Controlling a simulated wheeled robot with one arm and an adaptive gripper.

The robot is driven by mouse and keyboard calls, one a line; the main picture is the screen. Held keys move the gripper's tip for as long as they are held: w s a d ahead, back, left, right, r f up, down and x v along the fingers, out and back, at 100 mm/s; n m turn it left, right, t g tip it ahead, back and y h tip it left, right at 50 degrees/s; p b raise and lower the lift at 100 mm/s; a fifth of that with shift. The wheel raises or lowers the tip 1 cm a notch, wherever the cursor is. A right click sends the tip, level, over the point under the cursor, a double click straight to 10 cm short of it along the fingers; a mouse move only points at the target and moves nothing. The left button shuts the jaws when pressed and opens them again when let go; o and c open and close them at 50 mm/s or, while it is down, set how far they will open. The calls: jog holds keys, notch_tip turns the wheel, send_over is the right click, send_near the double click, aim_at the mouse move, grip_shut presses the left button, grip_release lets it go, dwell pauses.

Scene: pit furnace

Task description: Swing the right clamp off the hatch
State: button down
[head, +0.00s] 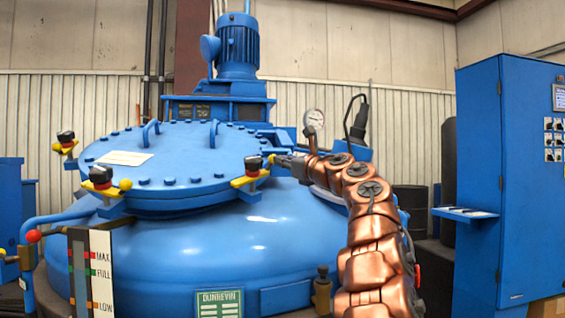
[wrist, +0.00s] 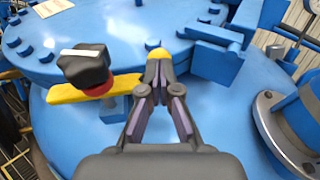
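The right clamp (head: 251,172) sits at the right rim of the round blue hatch (head: 160,160). It has a yellow bar (wrist: 62,94), a black knob (wrist: 85,66) with a red collar, and a yellow ball end (wrist: 158,53). The bar lies across the hatch edge. My gripper (head: 277,159) reaches in from the right at the ball end. In the wrist view its fingertips (wrist: 158,66) are drawn close together at the yellow ball and look shut on it. The fingers hide part of the bar and ball.
Two similar clamps stand at the front left (head: 101,180) and far left (head: 66,143) of the hatch. Blue hinge brackets (wrist: 215,48) rise close to the right of my gripper. A pressure gauge (head: 314,118) and a blue cabinet (head: 510,180) are farther right.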

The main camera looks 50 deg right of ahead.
jog(key=shift+f, duration=0.15)
jog(key=b+v, duration=0.4)
jog(key=v, duration=1)
jog(key=shift+a, duration=0.3)
jog(key=shift+w, duration=0.1)
